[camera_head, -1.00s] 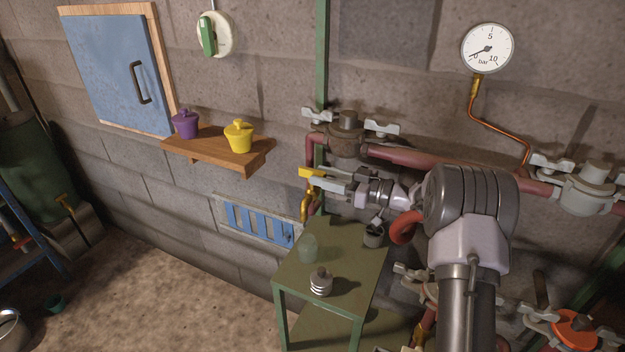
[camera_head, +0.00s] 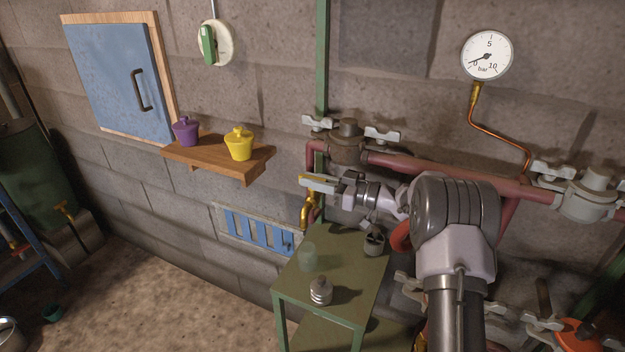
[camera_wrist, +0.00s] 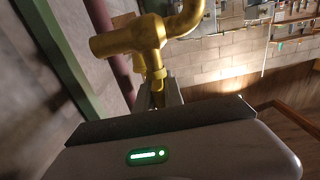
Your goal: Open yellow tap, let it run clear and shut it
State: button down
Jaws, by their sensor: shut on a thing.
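The yellow tap (camera_head: 306,212) sits on the pipe by the green post, above the green stand. In the head view my gripper (camera_head: 318,184) is at its top, with the fingers around the yellow handle, which is mostly hidden. In the wrist view the tap's brass-yellow body and curved spout (camera_wrist: 140,38) rise above my gripper (camera_wrist: 158,96), which is shut on the handle stem. No running liquid is visible. A translucent glass (camera_head: 308,257) stands on the green stand (camera_head: 340,270), below and near the tap.
A lidded metal jar (camera_head: 320,290) and a small dark pot (camera_head: 374,241) also stand on the stand. Red pipe (camera_head: 440,166) with grey clamps runs along the wall to the right. A wooden shelf (camera_head: 215,160) holds purple and yellow pots. The gauge (camera_head: 487,55) hangs upper right.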

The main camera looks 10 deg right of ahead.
jog(key=shift+r+n+g+p, duration=0.3)
jog(key=shift+g+p, duration=0.1)
jog(key=shift+p, duration=0.1)
jog(key=shift+f+n+g+y, duration=0.3)
jog(key=shift+g+y, duration=0.1)
jog(key=c, duration=1.5)
grip_release()
jog(key=shift+o, duration=0.2)
jog(key=p+v, duration=0.4)
jog(key=v, duration=0.8)
